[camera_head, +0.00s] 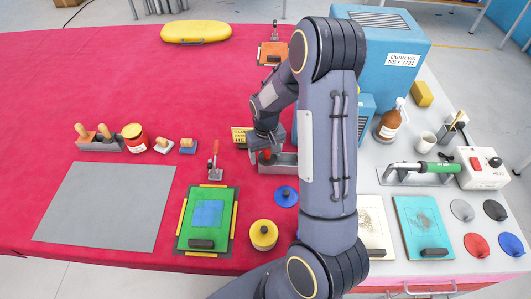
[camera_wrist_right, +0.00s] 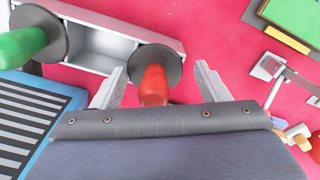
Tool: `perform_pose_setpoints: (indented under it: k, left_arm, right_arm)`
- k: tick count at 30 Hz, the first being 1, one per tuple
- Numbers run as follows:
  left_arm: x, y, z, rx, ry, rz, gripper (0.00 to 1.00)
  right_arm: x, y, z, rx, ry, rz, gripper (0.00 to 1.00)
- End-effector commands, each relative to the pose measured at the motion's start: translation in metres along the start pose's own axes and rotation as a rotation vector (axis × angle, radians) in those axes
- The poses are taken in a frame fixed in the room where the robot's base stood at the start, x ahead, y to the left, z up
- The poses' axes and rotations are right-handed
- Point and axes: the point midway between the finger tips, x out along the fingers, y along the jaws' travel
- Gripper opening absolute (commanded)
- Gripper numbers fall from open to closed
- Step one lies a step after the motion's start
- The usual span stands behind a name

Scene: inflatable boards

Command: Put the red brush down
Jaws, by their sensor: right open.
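The red brush (camera_wrist_right: 153,86) stands in the grey holder (camera_wrist_right: 100,42), its red handle pointing up toward the right wrist camera and a dark round disc at its base. In the head view a bit of the red brush (camera_head: 266,155) shows at the left end of the holder (camera_head: 280,168). My right gripper (camera_wrist_right: 160,88) is open, with one finger on each side of the red handle; the handle is closer to the left finger in the wrist view. In the head view my right gripper (camera_head: 264,147) is over the holder. My left gripper is not in view.
A green-handled brush (camera_wrist_right: 22,46) is at the holder's other end. A blue vented box (camera_wrist_right: 40,120) stands close by. A blue disc (camera_head: 285,196), yellow tin (camera_head: 263,235) and small upright clamp (camera_head: 215,165) are near. The red cloth (camera_head: 100,65) has free room to the left.

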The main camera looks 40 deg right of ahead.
Motion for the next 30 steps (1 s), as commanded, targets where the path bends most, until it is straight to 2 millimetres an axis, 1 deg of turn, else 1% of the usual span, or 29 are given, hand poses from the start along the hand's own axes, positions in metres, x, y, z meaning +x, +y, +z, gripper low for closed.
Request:
perform_pose_setpoints:
  k: [1,8,11,13,14,16,24,27,30]
  left_arm:
    - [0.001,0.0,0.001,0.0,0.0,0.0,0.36]
    - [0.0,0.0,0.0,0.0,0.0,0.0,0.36]
    - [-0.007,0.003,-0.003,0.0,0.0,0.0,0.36]
    - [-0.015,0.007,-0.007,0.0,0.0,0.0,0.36]
    - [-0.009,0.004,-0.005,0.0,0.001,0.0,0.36]
    - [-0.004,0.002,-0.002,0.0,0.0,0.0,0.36]
    - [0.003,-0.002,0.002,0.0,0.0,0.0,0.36]
    - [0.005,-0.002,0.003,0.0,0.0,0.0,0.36]
    - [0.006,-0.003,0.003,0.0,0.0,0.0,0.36]
  right_arm:
    - [0.004,0.006,0.003,0.008,-0.009,0.009,0.78]
    - [0.004,0.008,0.004,0.01,-0.011,0.011,0.78]
    - [-0.004,0.008,0.004,0.011,-0.011,0.011,0.78]
    - [-0.015,0.007,0.003,0.01,-0.01,0.009,0.78]
    - [-0.016,0.006,0.002,0.009,-0.005,0.009,0.78]
    - [-0.029,0.005,0.001,0.008,-0.001,0.007,0.78]
    - [-0.092,0.004,0.0,0.006,0.003,0.004,0.78]
    - [-0.109,0.003,0.0,0.005,0.001,0.004,0.78]
    - [-0.121,0.003,0.0,0.006,-0.002,0.005,0.78]
